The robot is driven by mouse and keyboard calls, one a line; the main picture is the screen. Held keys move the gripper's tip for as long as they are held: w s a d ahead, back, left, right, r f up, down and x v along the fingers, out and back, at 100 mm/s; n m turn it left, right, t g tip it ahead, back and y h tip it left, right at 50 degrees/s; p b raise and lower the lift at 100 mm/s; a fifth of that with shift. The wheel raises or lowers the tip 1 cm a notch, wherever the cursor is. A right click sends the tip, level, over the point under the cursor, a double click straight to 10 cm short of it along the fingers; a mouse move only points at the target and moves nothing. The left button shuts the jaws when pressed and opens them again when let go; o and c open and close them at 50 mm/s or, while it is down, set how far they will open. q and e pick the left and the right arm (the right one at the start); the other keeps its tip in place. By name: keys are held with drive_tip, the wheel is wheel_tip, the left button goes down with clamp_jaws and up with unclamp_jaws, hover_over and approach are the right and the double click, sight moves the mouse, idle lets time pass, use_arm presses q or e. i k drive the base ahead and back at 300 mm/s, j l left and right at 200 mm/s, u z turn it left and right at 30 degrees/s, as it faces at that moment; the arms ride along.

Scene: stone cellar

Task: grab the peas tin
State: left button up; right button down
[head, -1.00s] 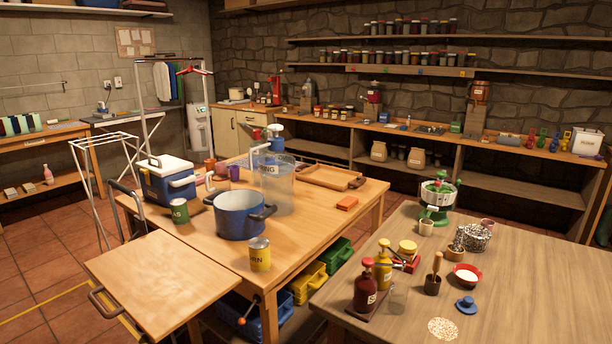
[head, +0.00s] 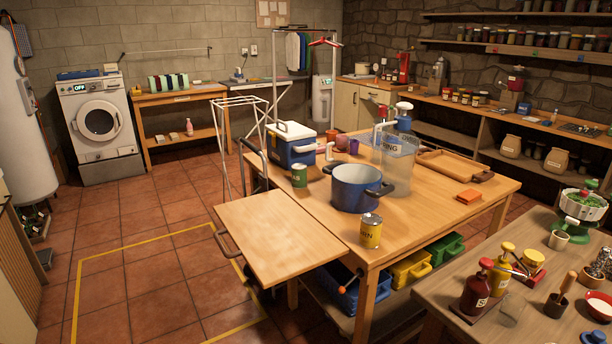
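A green tin (head: 299,176) stands upright on the wooden table (head: 420,208), left of the blue pot and in front of the blue cooler box. It looks like the peas tin, but its label is too small to read. A yellow tin (head: 371,232) with partly readable lettering, seemingly corn, stands near the table's front edge. Neither of my grippers is in the head view.
A blue pot (head: 356,190) stands right of the green tin, and a cooler box (head: 290,150) stands behind it. A bare board (head: 279,240) extends from the table's left side. Tiled floor (head: 150,270) is open at left.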

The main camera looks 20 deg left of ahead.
sight(298, 170)
drive_tip(key=u, duration=1)
drive_tip(key=i+j+u, duration=0.25)
drive_tip(key=i+u, duration=0.6)
drive_tip(key=i, duration=3.3)
drive_tip(key=i+j+z, duration=0.1)
drive_tip(key=i+z, duration=0.35)
drive_tip(key=i+j+z, duration=0.25)
drive_tip(key=i+z, duration=0.2)
drive_tip(key=z, duration=3.5)
